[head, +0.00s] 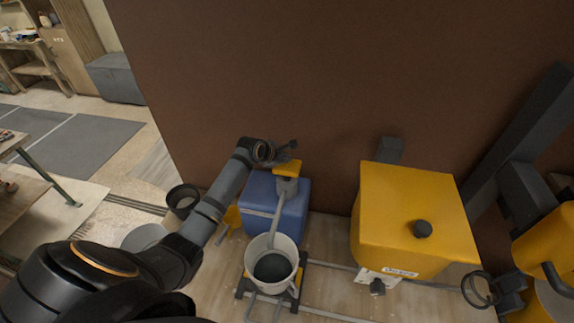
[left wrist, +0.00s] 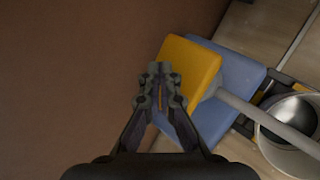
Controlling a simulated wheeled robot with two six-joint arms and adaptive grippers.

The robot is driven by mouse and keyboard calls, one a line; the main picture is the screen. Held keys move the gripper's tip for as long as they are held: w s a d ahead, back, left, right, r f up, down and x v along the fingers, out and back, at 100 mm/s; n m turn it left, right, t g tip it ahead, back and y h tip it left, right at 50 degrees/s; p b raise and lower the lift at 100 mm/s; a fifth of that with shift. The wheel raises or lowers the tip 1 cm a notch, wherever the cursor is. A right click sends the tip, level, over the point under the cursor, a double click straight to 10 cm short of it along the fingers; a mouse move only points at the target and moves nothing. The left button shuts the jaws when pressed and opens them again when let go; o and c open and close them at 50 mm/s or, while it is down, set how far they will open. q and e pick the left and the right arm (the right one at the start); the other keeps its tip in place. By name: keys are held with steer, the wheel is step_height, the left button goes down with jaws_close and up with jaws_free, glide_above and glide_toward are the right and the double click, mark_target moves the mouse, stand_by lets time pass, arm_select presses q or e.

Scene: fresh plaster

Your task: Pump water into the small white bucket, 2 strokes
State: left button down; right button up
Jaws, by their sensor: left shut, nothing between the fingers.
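The pump has a yellow push head (head: 287,168) on a grey body, over a blue container (head: 258,188). Its grey spout pipe (head: 279,211) slopes down to the small white bucket (head: 268,290). The bucket stands upright in front, with a dark surface inside. My left gripper (head: 290,146) is shut and empty, just beyond the yellow head. In the left wrist view its fingertips (left wrist: 157,80) overlap the left edge of the yellow head (left wrist: 197,62); I cannot tell whether they touch. The bucket (left wrist: 274,152) shows at the right there. My right gripper is not in view.
A brown wall (head: 290,70) rises close behind the pump. A large yellow box (head: 405,215) with a black knob stands to the right of it. A dark bucket (head: 183,200) stands on the left, beyond my left arm. Rails cross the floor.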

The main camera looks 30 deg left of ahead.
mark_target(286, 166)
arm_select(q)
steer(key=shift+r, duration=0.15)
steer(key=shift+r, duration=2.4)
steer(key=m, duration=0.4)
steer(key=shift+r, duration=0.25)
steer(key=m, duration=0.4)
steer(key=shift+r, duration=0.2)
step_height(286, 166, up, 3)
steer(key=m, duration=2.8)
steer(key=shift+f, duration=0.1)
